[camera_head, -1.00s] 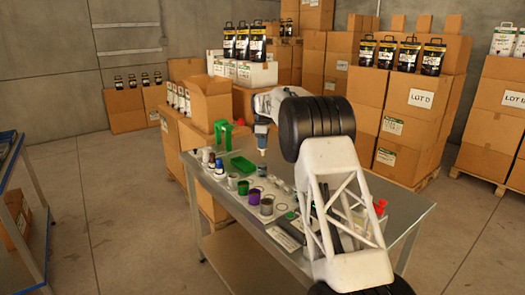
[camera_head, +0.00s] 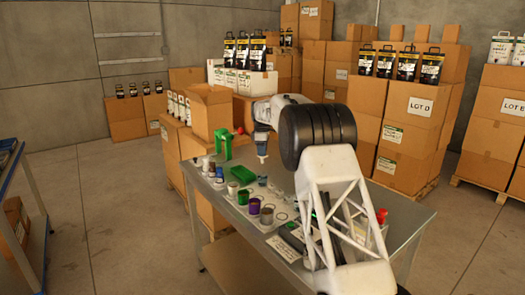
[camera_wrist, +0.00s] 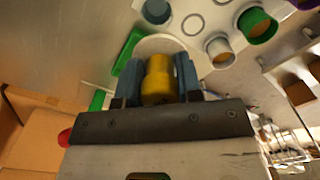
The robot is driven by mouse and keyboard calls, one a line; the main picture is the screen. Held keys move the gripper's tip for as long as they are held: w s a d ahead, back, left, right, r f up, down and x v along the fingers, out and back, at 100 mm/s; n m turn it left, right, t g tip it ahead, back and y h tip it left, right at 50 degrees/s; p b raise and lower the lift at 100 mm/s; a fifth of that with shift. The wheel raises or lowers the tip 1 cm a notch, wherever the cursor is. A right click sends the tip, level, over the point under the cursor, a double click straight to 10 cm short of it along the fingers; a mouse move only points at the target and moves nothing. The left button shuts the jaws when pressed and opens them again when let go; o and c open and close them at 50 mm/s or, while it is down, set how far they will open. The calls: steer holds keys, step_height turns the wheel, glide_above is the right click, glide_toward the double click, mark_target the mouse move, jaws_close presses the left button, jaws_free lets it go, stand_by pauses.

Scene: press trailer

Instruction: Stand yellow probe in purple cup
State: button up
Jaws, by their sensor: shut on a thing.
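My gripper (camera_wrist: 158,85) is shut on the yellow probe (camera_wrist: 158,80), which shows as a stepped yellow cylinder between the two blue-grey fingers in the wrist view. In the head view my gripper (camera_head: 262,158) points down above the back part of the table, and I cannot make out the probe there. The purple cup (camera_head: 254,207) stands upright in the row of cups, nearer the camera than my gripper. In the wrist view only an edge of the purple cup (camera_wrist: 304,4) shows at the top right corner, well apart from the probe.
A green cup (camera_head: 243,197), a white cup (camera_head: 233,188) and a grey cup (camera_head: 267,215) stand in the purple cup's row. A red-topped item (camera_head: 381,216) stands at the table's right.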

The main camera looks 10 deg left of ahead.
steer(key=shift+s+a, duration=0.15)
steer(key=shift+s, duration=0.6)
steer(key=s+f, duration=0.3)
steer(key=s, duration=1.8)
steer(key=shift+d, duration=0.25)
steer(key=shift+s+f, duration=0.1)
steer(key=shift+f, duration=0.1)
steer(key=shift+f, duration=2.7)
steer(key=shift+f, duration=0.6)
steer(key=o, duration=0.6)
steer(key=shift+o, duration=0.2)
steer(key=shift+r, duration=0.15)
